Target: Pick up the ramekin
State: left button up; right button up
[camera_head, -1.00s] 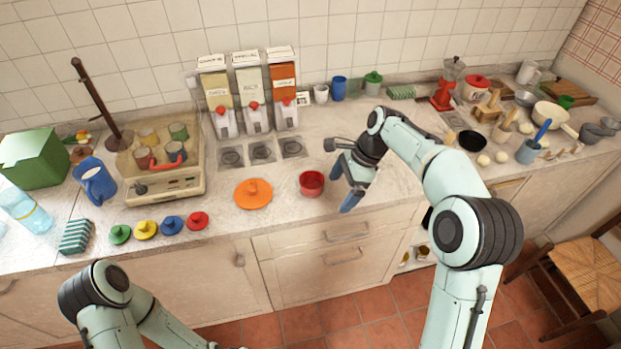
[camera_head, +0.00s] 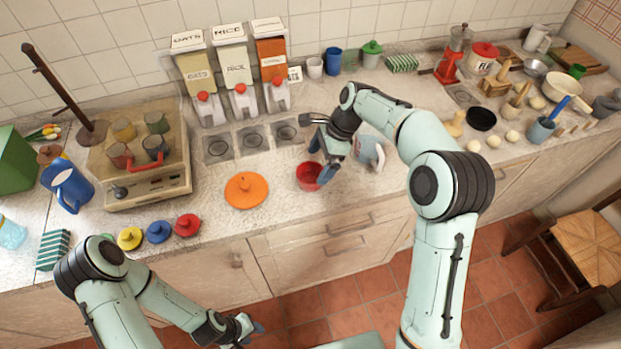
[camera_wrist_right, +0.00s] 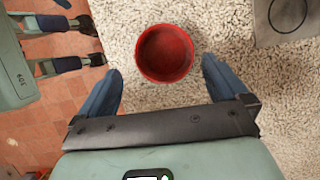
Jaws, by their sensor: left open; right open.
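The red ramekin (camera_head: 308,176) stands upright on the counter, right of an orange lid. In the right wrist view the ramekin (camera_wrist_right: 165,53) is empty and sits just ahead of the fingertips, roughly between their lines. My right gripper (camera_head: 325,165) is open, with a blue finger close to the ramekin's right side in the head view; the right wrist view shows its two blue fingers (camera_wrist_right: 161,80) spread apart, with no visible contact. My left gripper (camera_head: 252,330) is open and empty, low in front of the counter over the floor.
The orange lid (camera_head: 246,190) lies left of the ramekin. Dispensers (camera_head: 236,75) stand behind it, with square plates at their feet. A light blue pitcher (camera_head: 371,153) stands partly hidden behind my right arm. The counter's front edge is close to the ramekin.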

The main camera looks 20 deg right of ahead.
aim_at(305, 181)
jog(key=shift+w+a+f, duration=0.25)
jog(key=shift+w+f, duration=0.05)
jog(key=shift+f, duration=0.3)
jog(key=x, duration=0.5)
jog(key=c, duration=0.9)
